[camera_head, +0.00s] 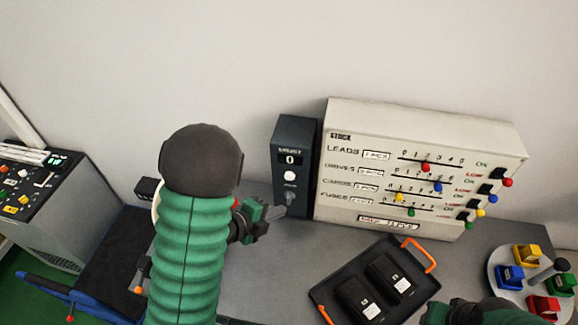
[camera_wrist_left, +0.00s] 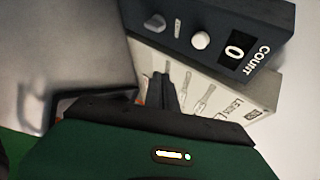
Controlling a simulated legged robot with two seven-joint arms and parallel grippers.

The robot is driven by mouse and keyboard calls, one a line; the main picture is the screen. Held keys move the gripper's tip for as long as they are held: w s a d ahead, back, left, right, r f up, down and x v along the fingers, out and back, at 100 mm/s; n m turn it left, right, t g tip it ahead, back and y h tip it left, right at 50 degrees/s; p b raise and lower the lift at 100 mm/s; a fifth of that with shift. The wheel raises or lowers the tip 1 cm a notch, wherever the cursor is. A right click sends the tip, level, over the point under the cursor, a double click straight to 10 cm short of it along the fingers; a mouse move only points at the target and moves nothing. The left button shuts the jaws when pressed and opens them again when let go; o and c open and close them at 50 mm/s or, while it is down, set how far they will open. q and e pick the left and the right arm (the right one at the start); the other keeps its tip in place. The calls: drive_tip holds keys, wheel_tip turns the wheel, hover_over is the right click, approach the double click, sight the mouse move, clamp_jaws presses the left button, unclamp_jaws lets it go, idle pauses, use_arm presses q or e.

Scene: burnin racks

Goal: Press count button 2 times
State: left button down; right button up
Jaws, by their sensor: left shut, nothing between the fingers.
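The count box (camera_head: 293,137) is a dark upright unit on the table at the wall, with a display (camera_head: 290,159) reading 0. Its white round count button (camera_head: 289,175) is below the display, and a grey knob (camera_head: 290,197) is lower down. In the left wrist view the count button (camera_wrist_left: 201,40) and the display (camera_wrist_left: 237,51) show upside down. My left gripper (camera_head: 282,211) is shut and empty, just in front of the box's lower part and below the button; I cannot tell if it touches the box. My right gripper is not clearly visible.
A cream stock panel (camera_head: 345,118) with coloured sliders stands right of the box. A black tray (camera_head: 325,293) with orange handles holds two black devices. A round carousel (camera_head: 497,257) with coloured bins is at right. A control console (camera_head: 60,215) stands at far left.

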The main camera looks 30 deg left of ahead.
sight(289, 176)
use_arm(q)
drive_tip(key=w+a+p, duration=0.1)
drive_tip(key=w+a, duration=0.1)
drive_tip(key=w, duration=0.6)
drive_tip(key=shift+w+a, duration=0.2)
drive_tip(key=shift+w, duration=0.1)
use_arm(e)
drive_tip(key=shift+s+r, duration=0.25)
drive_tip(key=shift+r, duration=0.3)
use_arm(q)
drive_tip(key=shift+s+d, duration=0.15)
use_arm(e)
drive_tip(key=shift+s, duration=0.15)
idle(1.1)
use_arm(q)
drive_tip(key=shift+w, duration=0.45)
